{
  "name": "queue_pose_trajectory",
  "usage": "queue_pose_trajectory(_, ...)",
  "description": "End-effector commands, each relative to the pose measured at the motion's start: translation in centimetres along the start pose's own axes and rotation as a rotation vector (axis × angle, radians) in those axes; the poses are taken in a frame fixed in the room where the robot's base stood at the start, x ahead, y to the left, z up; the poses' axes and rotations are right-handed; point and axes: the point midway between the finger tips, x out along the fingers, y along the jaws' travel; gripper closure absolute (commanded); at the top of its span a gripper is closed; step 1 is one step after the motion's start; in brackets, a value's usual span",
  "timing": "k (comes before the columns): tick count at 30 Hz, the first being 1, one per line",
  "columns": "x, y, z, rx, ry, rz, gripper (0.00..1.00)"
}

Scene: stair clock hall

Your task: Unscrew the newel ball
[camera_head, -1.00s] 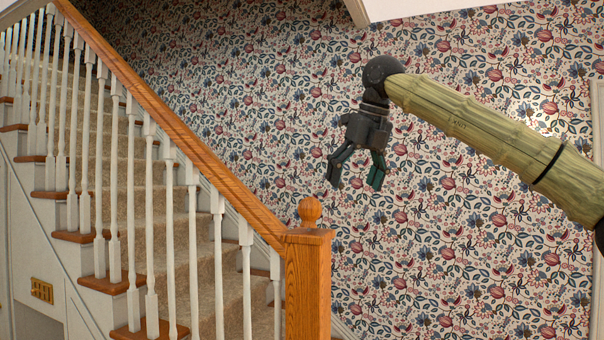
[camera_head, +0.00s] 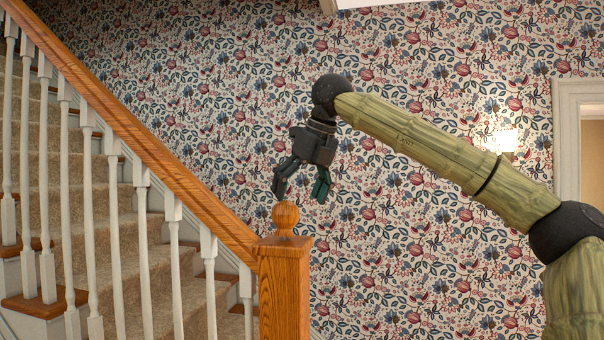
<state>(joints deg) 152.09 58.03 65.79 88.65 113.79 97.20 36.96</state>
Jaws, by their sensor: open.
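The newel ball (camera_head: 286,216) is a small round orange-brown wooden knob. It sits upright on the square cap of the wooden newel post (camera_head: 284,292), at the foot of the handrail. My gripper (camera_head: 300,196) hangs from my arm with its dark fingers spread open and pointing down. In the picture the fingertips are just above the ball and a little to its right, with wallpaper showing between them and nothing held. I cannot tell from this one view how far the gripper is from the ball in depth.
A wooden handrail (camera_head: 135,135) slopes from the upper left down to the post, over white balusters (camera_head: 115,225) and carpeted stairs (camera_head: 75,165). Flowered wallpaper covers the wall (camera_head: 420,260) behind. A lit wall lamp (camera_head: 505,140) and a white door frame (camera_head: 570,92) are at the right.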

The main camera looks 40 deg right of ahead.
Motion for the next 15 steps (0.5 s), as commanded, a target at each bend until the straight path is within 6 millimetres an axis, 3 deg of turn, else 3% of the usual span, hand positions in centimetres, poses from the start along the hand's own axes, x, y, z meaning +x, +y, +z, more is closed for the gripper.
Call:
queue_pose_trajectory(6,3.7,0.0,0.5,0.001,0.011,-0.003,0.16)
queue_pose_trajectory(15,5.3,-0.3,0.2,0.005,0.006,-0.004,0.16)
